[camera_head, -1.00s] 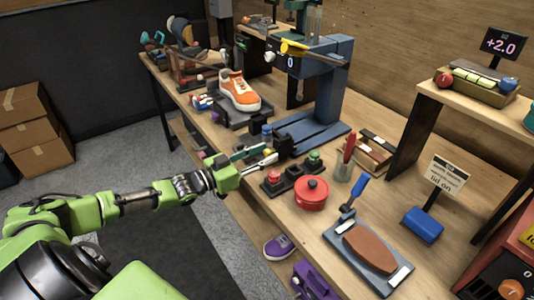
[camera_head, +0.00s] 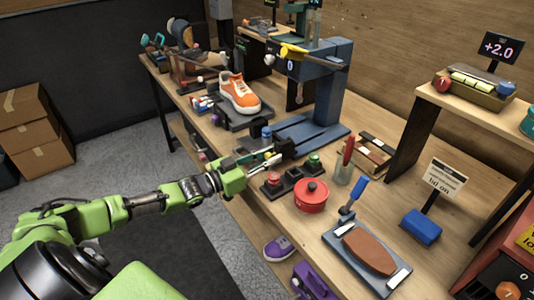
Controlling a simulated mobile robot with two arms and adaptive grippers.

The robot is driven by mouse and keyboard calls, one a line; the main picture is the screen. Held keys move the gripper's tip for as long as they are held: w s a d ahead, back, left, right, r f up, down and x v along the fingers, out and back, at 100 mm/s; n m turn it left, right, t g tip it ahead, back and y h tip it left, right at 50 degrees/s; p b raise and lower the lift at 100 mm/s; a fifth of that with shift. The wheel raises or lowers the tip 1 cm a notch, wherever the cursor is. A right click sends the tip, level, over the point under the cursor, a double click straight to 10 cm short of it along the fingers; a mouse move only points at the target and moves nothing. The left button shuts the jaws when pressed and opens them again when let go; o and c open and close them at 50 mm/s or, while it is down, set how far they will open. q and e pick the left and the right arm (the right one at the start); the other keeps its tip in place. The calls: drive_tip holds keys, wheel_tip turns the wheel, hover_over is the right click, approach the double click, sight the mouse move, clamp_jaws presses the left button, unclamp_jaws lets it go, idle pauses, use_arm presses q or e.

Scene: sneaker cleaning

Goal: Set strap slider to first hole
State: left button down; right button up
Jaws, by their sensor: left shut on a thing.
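My left gripper (camera_head: 268,160) reaches in from the left over the front edge of the bench. Its fingers are shut on a small part beside a dark block (camera_head: 286,148) at the front of the blue stand (camera_head: 325,128). The held part is too small and covered to make out, and I cannot tell whether it is the strap slider. No strap holes can be made out. An orange and white sneaker (camera_head: 239,94) sits on a dark platform behind the gripper. My right gripper is not in view.
Red and green buttons (camera_head: 314,160) and a red pot (camera_head: 311,195) stand close right of the gripper. A cup with tools (camera_head: 344,174) and a brown sole-shaped pad on a tray (camera_head: 369,250) are farther right. A purple shoe (camera_head: 279,247) lies below the bench edge.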

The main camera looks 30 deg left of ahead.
use_arm(q)
drive_tip(key=shift+s+d+r, duration=0.1)
drive_tip(key=shift+s+d, duration=0.05)
drive_tip(key=shift+d, duration=0.2)
drive_tip(key=c, duration=1.9)
unclamp_jaws()
drive_tip(key=shift+v, duration=6)
